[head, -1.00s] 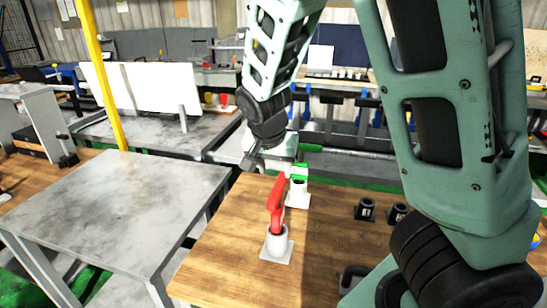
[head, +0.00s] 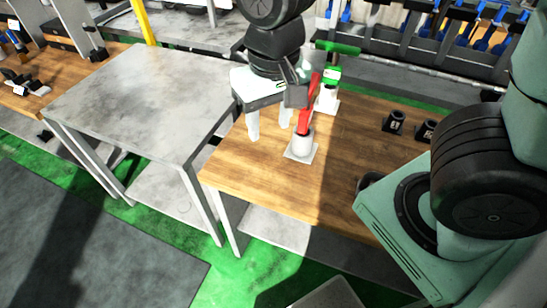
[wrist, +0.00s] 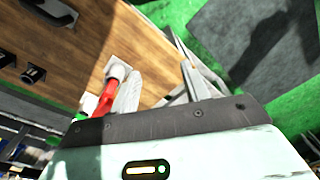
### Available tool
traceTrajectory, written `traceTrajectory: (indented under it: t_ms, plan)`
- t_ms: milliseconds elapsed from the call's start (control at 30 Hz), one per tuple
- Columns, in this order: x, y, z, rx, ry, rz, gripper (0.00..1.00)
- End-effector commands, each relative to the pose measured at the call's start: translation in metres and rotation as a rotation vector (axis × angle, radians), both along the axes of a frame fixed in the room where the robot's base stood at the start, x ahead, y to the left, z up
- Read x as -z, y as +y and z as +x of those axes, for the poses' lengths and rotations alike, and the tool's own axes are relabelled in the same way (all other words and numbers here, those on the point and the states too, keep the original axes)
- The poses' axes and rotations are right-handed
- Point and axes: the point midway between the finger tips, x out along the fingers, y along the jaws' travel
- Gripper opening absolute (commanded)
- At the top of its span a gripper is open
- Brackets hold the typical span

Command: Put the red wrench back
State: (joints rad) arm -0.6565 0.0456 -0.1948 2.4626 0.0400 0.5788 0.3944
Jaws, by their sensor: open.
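The red wrench (head: 306,116) stands upright in a white round holder (head: 301,146) on a square base on the wooden table. My gripper (head: 269,128) points down just left of the wrench, fingers apart and empty. Part of its body overlaps the wrench's upper part in the head view. In the wrist view the red wrench (wrist: 104,103) shows beside one finger of my gripper (wrist: 158,82), outside the gap. I cannot tell whether that finger touches it. The holder (wrist: 117,70) also shows there.
A green-handled tool (head: 338,48) stands in another white holder (head: 327,101) behind the wrench. Black cylindrical holders (head: 394,122) sit on the wooden table (head: 345,165) to the right. A grey metal table (head: 135,95) stands left, its top bare.

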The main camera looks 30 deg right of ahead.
Motion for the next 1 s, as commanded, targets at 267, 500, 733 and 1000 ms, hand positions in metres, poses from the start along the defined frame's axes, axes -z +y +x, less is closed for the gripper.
traceTrajectory:
  t_ms: [267, 500, 733, 1000]
  plan:
    - [-0.015, 0.041, -0.075, -0.498, 0.014, 0.017, 0.46]
    - [-0.016, 0.047, -0.096, -0.642, 0.015, 0.004, 0.46]
    - [-0.016, 0.048, -0.096, -0.643, 0.015, 0.004, 0.46]
    - [0.017, 0.047, -0.096, -0.642, 0.015, 0.004, 0.46]
